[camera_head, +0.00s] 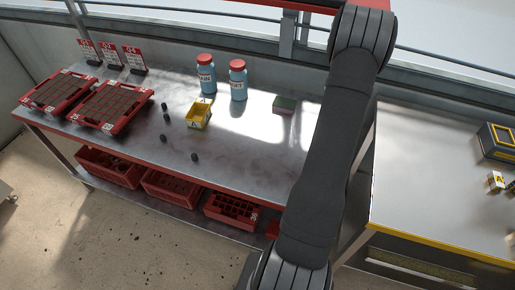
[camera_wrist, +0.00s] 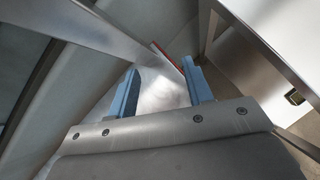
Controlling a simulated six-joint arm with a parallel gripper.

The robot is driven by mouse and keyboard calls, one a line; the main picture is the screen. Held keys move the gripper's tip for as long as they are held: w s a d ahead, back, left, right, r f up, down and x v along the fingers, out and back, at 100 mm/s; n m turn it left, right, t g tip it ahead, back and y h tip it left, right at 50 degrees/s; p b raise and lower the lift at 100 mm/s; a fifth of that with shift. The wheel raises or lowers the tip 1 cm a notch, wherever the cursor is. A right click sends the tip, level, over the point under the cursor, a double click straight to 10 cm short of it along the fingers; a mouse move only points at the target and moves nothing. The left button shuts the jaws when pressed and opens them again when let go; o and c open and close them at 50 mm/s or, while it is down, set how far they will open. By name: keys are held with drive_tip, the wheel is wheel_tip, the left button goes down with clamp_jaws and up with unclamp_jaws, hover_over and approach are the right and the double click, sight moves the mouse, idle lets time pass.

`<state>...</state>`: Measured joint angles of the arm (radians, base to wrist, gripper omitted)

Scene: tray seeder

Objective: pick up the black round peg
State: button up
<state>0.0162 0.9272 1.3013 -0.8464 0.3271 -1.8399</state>
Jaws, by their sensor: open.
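Several small black pegs lie or stand on the metal bench (camera_head: 245,152) in the head view. One peg (camera_head: 194,157) is nearest the bench's front edge, and another peg (camera_head: 163,138) is to its left. More black pegs (camera_head: 166,116) are left of the yellow bin. They are too small for me to tell which are round. My gripper (camera_wrist: 160,90) shows in the wrist view with its two blue fingers apart and nothing between them. It is out of the head view, where only my arm shows. No peg shows in the wrist view.
Two red trays (camera_head: 131,125) sit at left before labelled stands (camera_head: 134,65). Red crates (camera_head: 110,172) are below. A yellow-edged table (camera_head: 420,190) is at right.

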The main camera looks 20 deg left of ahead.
drive_tip(key=s+a+n, duration=0.1)
drive_tip(key=s+a, duration=0.6)
drive_tip(key=a, duration=0.5)
drive_tip(key=s+a+g, duration=0.1)
drive_tip(key=s+a, duration=0.5)
drive_tip(key=a, duration=0.7)
drive_tip(key=s+a+n, duration=0.1)
drive_tip(key=s+a, duration=0.6)
drive_tip(key=a, duration=0.5)
drive_tip(key=s+a+r+n+t, duration=0.1)
drive_tip(key=s+a, duration=0.5)
drive_tip(key=s, duration=0.3)
drive_tip(key=s+a+r, duration=0.1)
drive_tip(key=s+a, duration=0.5)
drive_tip(key=s, duration=0.4)
drive_tip(key=s+a+r+n+t+y, duration=0.1)
drive_tip(key=s+r+t, duration=0.1)
drive_tip(key=s, duration=0.7)
drive_tip(key=s+a+r+n+t, duration=0.1)
drive_tip(key=s+a+r, duration=0.1)
drive_tip(key=s, duration=0.8)
approach(192, 158)
drive_tip(key=shift+x, duration=4.3)
clamp_jaws()
